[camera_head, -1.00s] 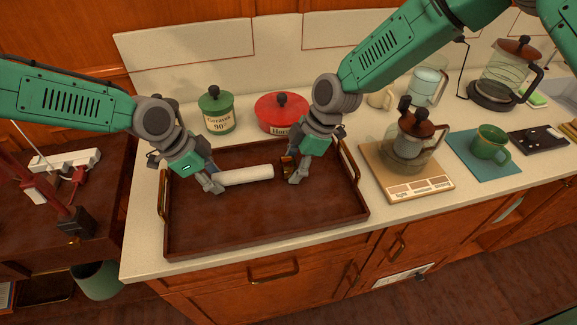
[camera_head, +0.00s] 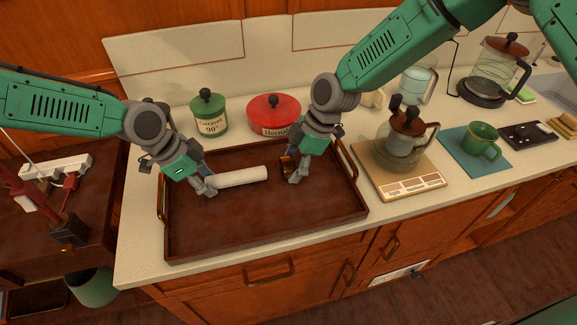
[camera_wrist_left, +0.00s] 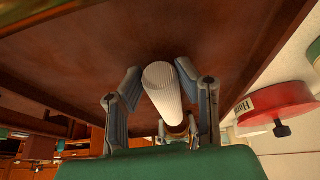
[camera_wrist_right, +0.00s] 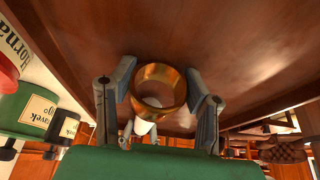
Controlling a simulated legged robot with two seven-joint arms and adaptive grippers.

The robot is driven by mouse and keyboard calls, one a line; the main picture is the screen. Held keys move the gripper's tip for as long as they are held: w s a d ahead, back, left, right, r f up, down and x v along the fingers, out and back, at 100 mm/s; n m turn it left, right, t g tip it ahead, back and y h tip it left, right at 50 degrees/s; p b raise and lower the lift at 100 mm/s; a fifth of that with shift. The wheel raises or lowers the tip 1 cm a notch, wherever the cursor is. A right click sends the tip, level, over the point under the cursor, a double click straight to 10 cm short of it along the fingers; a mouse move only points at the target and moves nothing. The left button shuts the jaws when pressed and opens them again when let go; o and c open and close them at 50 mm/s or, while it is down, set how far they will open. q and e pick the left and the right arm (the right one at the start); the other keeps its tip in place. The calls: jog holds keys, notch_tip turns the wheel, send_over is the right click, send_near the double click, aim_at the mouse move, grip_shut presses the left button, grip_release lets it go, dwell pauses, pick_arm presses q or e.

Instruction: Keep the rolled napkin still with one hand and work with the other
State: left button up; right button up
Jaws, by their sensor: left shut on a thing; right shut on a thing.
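The white rolled napkin (camera_head: 243,176) lies nearly level over the brown tray (camera_head: 265,239). My left gripper (camera_head: 208,187) is shut on its left end; the left wrist view shows the roll (camera_wrist_left: 163,90) between both fingers. My right gripper (camera_head: 296,175) is shut on a brass napkin ring (camera_head: 287,168), a short gap right of the napkin's free end. In the right wrist view the ring (camera_wrist_right: 137,87) sits between the fingers, opening visible, with the napkin's end (camera_wrist_right: 143,127) beyond it. The ring is apart from the napkin.
Behind the tray stand a green canister (camera_head: 209,117) and a red canister (camera_head: 273,117). To the right are a glass press (camera_head: 403,140) on a wooden scale (camera_head: 403,184) and a green mug (camera_head: 483,141) on a teal mat (camera_head: 462,160). The tray's front is bare.

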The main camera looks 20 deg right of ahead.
jog(key=shift+s+d+f, duration=0.35)
jog(key=shift+d+f, duration=0.25)
jog(key=shift+f, duration=0.1)
jog(key=o, duration=1.3)
pick_arm(q)
jog(key=shift+w+d+f, duration=0.15)
jog(key=shift+w+d, duration=0.05)
jog(key=shift+d, duration=0.05)
pick_arm(e)
jog(key=shift+o, duration=0.2)
jog(key=shift+w+d+f, duration=0.1)
jog(key=shift+w+d, duration=0.1)
jog(key=shift+d, duration=0.05)
jog(key=shift+a, duration=0.1)
jog(key=shift+r, duration=0.2)
jog(key=shift+w+r, duration=0.1)
jog(key=shift+r, duration=0.25)
jog(key=v, duration=1.1)
jog(key=shift+d, duration=0.2)
jog(key=shift+w+r, duration=0.1)
jog(key=shift+w, duration=0.1)
